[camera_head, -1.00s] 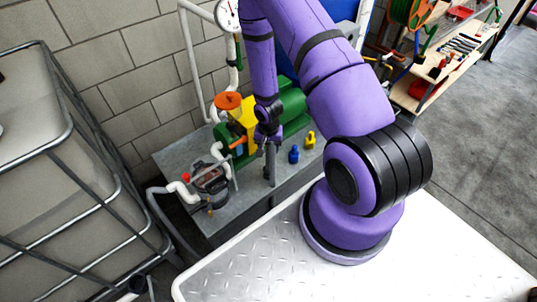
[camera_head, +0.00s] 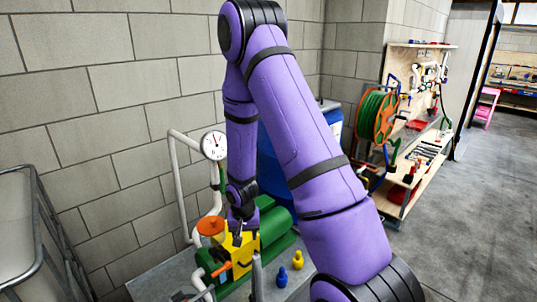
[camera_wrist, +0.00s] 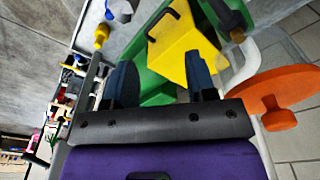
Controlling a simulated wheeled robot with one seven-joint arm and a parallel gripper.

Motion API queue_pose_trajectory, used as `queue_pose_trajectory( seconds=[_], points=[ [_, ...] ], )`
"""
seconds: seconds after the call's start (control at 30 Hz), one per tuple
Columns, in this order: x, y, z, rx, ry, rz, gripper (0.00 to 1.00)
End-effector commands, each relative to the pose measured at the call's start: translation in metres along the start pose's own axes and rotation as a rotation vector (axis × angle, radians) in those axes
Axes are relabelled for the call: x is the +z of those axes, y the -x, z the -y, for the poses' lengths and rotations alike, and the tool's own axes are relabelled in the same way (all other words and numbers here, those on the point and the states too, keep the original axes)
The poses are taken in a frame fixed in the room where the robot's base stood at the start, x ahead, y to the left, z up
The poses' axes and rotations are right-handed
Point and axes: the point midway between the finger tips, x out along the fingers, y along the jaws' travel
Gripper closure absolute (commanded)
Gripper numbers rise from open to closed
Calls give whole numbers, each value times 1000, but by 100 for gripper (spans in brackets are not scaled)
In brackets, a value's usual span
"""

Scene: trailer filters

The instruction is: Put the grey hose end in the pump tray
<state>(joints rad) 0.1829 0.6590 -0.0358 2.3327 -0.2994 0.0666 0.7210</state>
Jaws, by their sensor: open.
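My gripper (camera_head: 240,236) is open and empty, just above or in front of the yellow pump block (camera_head: 243,258); the exact gap is unclear. In the wrist view its two dark fingers (camera_wrist: 160,75) stand wide apart, with the yellow block (camera_wrist: 180,45) beyond them. A grey upright piece (camera_head: 257,280) stands just right of the yellow block, apart from the fingers; I cannot tell whether it is the grey hose end. A grey metal surface (camera_head: 150,288), perhaps the pump tray, shows under the pump and is cut off below.
A green motor (camera_head: 276,234), an orange handwheel (camera_head: 210,226) and white pipes with a gauge (camera_head: 214,146) crowd around my gripper. Small blue (camera_head: 282,278) and yellow (camera_head: 297,260) fittings stand at right. A blue drum (camera_head: 270,165) stands behind. Floor at right is open.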

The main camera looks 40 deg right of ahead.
Motion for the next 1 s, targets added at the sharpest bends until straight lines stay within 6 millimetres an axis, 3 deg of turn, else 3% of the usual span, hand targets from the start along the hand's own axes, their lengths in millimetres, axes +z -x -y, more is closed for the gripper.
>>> queue_pose_trajectory(
  seconds=[0.03,0.2,0.47,0.7,1.0],
  points=[
    [-4,23,4,-5,19,-22,49],
    [-7,89,11,-12,83,-70,49],
    [8,185,15,-30,179,-135,49],
    [38,265,10,-56,271,-192,49],
    [95,347,-8,-99,395,-257,49]
  ],
)
